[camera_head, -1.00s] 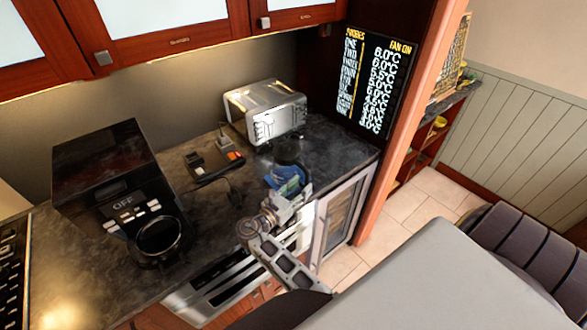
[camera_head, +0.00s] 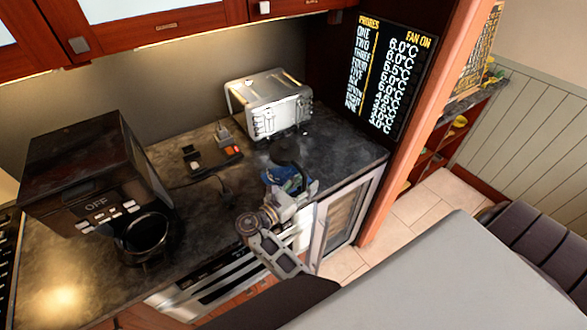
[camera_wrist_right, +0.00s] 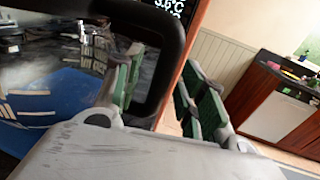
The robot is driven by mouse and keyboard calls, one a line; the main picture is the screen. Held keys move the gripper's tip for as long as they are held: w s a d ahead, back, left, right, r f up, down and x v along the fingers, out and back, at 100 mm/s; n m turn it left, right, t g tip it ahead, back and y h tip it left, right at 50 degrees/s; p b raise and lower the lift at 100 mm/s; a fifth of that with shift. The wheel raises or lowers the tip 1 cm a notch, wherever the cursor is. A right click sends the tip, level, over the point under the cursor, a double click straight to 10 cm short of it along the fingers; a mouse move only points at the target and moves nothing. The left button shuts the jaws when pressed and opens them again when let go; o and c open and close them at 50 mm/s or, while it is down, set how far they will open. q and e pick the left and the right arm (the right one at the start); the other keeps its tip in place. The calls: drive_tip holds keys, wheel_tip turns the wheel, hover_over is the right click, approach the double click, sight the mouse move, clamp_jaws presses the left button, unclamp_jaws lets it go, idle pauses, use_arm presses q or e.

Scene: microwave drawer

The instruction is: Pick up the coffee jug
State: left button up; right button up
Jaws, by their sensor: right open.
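The coffee jug (camera_head: 284,174) stands on the dark counter near its front edge, with a dark lid and blue showing at its side. My right gripper (camera_head: 300,190) is at the jug's near right side and hides part of it. In the right wrist view the clear jug (camera_wrist_right: 40,85) fills the left, with its dark handle (camera_wrist_right: 172,50). The open right gripper (camera_wrist_right: 163,70) has green-padded fingers apart on either side of the handle: one shows in the handle's opening, the other outside it. Contact cannot be told. My left gripper is not in view.
A black machine marked OFF (camera_head: 95,175) stands at the left, with a round black vessel (camera_head: 145,237) at its front. A silver toaster (camera_head: 272,103) stands behind the jug.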

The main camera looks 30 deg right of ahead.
drive_tip(key=shift+a+r, duration=0.1)
drive_tip(key=shift+a, duration=0.05)
idle(0.3)
drive_tip(key=c, duration=0.4)
clamp_jaws()
